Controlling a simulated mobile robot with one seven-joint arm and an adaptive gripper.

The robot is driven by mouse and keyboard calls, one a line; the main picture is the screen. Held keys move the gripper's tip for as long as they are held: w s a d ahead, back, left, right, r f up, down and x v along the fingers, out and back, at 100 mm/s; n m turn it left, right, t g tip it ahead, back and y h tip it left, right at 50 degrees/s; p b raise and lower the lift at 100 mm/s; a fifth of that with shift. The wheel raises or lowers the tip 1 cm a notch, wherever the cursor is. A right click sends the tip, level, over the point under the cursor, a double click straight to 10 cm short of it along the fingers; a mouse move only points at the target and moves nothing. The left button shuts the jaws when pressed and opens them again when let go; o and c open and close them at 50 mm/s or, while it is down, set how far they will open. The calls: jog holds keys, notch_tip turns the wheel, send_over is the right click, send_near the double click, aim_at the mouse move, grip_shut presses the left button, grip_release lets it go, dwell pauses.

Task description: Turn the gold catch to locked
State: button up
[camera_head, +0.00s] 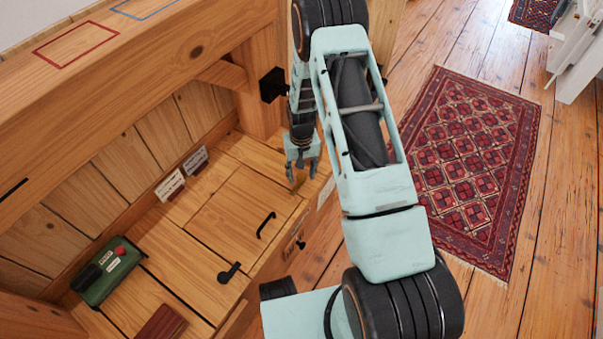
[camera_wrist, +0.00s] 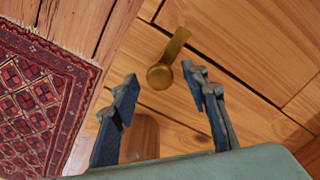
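The gold catch (camera_wrist: 175,46) lies on the wooden surface in the wrist view, with a round end toward me and a narrow arm running up and right. In the head view a small gold patch of it (camera_head: 299,181) shows just under my gripper (camera_head: 302,168), mostly hidden. My gripper (camera_wrist: 160,78) is open, pointing down, with the catch's round end appearing between its two fingertips. I cannot tell whether a finger touches it. The hatch panel (camera_head: 225,215) with a black handle (camera_head: 266,226) lies beside the catch.
A black catch (camera_head: 230,272) sits at the hatch's near edge. White labels (camera_head: 170,185) stand at the back boards. A green box with a red button (camera_head: 107,271) and a dark red block (camera_head: 162,322) are at lower left. A patterned rug (camera_head: 470,165) lies on the floor.

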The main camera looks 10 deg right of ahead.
aim_at(302, 176)
notch_tip(302, 176, up, 12)
dwell(0.6)
dwell(0.5)
